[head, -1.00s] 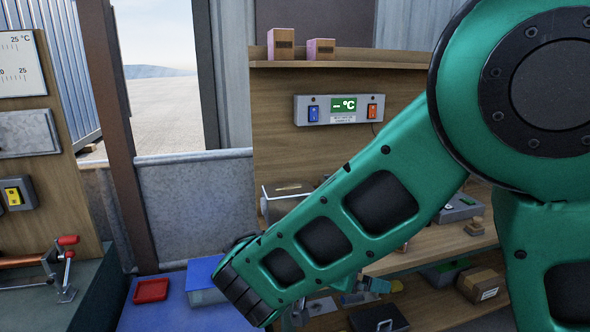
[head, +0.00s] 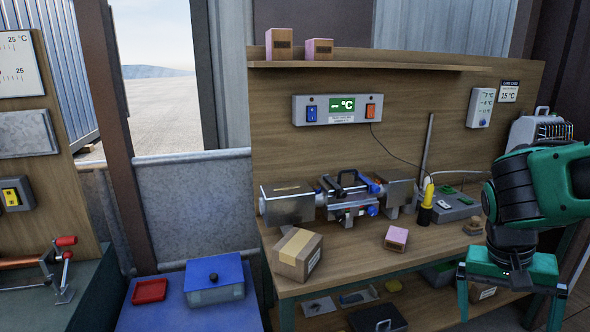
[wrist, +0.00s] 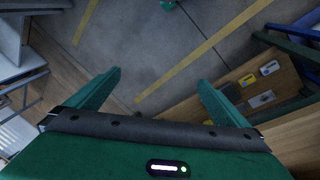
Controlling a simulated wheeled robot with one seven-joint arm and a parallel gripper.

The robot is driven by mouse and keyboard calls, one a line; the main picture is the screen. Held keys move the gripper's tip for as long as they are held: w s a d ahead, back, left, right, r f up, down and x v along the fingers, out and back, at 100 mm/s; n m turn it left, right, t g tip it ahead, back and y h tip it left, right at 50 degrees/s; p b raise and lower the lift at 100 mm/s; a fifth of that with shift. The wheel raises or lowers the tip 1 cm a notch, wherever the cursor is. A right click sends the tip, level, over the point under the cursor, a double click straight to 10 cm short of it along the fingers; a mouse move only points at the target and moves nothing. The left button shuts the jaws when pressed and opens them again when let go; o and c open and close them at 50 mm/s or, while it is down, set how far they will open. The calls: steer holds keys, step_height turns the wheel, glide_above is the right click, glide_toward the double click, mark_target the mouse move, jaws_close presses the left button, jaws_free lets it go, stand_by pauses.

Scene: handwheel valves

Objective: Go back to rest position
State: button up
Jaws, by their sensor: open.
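My gripper (head: 508,300) is at the right of the head view, in front of the right end of the wooden workbench (head: 340,280). It points down, with its two green fingers wide apart and nothing between them. In the wrist view my gripper (wrist: 158,85) also shows open fingers over a grey floor with yellow lines. The metal valve assembly (head: 350,195), with a black handle and blue and red parts, sits on the bench to the left, well apart from my gripper.
A cardboard box (head: 297,254), a pink box (head: 396,238) and a yellow-black probe (head: 427,205) stand on the bench. A lower shelf holds a black case (head: 378,319). A blue table (head: 185,310) with a red tray (head: 150,291) is at left. Floor below my gripper looks clear.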

steer(key=s+d+n+y, duration=0.1)
steer(key=s+y, duration=0.2)
steer(key=s, duration=0.7)
steer(key=shift+s+d+r, duration=0.3)
steer(key=shift+s+r, duration=0.1)
steer(key=shift+r, duration=0.05)
steer(key=shift+w+f, duration=0.25)
steer(key=shift+w, duration=0.4)
